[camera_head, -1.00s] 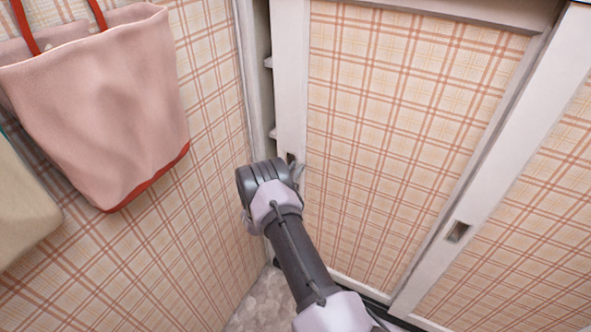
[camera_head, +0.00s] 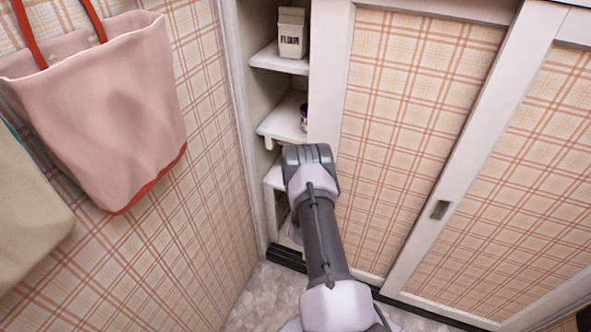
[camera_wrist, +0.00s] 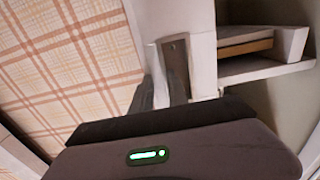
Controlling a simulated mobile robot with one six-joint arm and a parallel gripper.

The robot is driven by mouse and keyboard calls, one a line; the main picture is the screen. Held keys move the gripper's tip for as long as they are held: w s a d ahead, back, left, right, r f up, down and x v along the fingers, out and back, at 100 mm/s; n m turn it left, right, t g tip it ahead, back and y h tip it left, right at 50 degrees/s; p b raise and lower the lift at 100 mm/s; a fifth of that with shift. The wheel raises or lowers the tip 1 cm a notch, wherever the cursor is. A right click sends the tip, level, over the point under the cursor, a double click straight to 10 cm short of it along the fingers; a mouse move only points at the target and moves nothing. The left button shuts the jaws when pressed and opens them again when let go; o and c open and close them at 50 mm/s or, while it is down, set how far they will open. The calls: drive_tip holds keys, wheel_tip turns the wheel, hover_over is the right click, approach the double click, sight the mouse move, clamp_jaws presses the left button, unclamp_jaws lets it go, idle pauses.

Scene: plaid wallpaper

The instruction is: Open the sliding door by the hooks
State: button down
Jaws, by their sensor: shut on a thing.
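The left sliding door (camera_head: 410,120) has a plaid panel in a white frame and stands partly open at its left side. Its panel also shows in the wrist view (camera_wrist: 70,60). Its dark recessed hook (camera_wrist: 177,55) is in the white stile in the wrist view. My gripper (camera_wrist: 160,88) is shut on the door at this hook; the exact contact is partly hidden. In the head view my wrist covers the fingers at the door's left edge. The right sliding door (camera_head: 520,170) has a similar recessed hook (camera_head: 439,210) on its left stile.
The opening shows white shelves (camera_head: 278,60) with a carton (camera_head: 291,32) and a small purple item (camera_head: 303,115), partly hidden by the door. A pink bag (camera_head: 100,110) hangs on the left wall beside a beige bag (camera_head: 30,210). Grey floor (camera_head: 262,300) lies below.

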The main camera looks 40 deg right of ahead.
sight(408, 191)
drive_tip(key=s+d, duration=0.3)
drive_tip(key=s, duration=0.5)
drive_tip(key=s+d+b, duration=0.1)
drive_tip(key=s+d, duration=0.3)
drive_tip(key=s, duration=0.5)
drive_tip(key=s+d, duration=0.3)
drive_tip(key=s, duration=0.5)
drive_tip(key=shift+s+d+b, duration=0.3)
drive_tip(key=shift+s, duration=0.05)
drive_tip(key=c, duration=1.3)
unclamp_jaws()
drive_tip(key=shift+w, duration=0.1)
